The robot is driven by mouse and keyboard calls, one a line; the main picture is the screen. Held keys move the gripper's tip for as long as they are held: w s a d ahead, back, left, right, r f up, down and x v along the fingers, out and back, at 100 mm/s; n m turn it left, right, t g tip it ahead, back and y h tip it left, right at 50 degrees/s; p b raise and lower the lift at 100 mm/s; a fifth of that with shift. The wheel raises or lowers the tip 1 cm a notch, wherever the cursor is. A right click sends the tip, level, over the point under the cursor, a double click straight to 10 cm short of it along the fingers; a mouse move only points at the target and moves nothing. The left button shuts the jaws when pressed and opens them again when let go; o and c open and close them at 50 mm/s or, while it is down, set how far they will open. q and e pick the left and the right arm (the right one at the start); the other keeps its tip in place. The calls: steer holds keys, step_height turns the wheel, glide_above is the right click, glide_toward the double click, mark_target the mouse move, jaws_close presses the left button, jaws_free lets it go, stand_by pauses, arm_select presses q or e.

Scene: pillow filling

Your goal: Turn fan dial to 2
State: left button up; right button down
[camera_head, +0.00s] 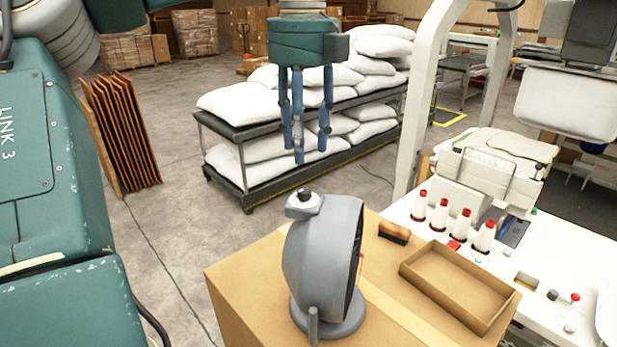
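A grey fan (322,262) stands on a cardboard box, with its grille side turned to the right. A small dark dial (304,196) sits on a light grey knob housing on top of the fan. Its number marks are too small to read. My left gripper (304,152) has blue fingers that hang down above the dial in the picture. The fingers are spread apart with nothing between them, and they do not touch the dial. My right gripper is not in view.
The cardboard box (245,292) also bears a brush (394,233) and an open shallow carton (455,262). A white sewing table (560,250) with several thread cones stands to the right. Behind is a cart (262,195) stacked with white pillows.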

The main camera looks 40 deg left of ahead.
arm_select(q)
steer(key=p, duration=0.2)
glide_above(304, 189)
steer(key=f, duration=0.5)
steer(key=shift+s, duration=0.2)
steer(key=f, duration=0.3)
steer(key=shift+w+f, duration=0.1)
steer(key=shift+w, duration=0.2)
steer(key=shift+s+f, duration=0.1)
steer(key=shift+f, duration=0.1)
steer(key=c, duration=0.8)
jaws_close()
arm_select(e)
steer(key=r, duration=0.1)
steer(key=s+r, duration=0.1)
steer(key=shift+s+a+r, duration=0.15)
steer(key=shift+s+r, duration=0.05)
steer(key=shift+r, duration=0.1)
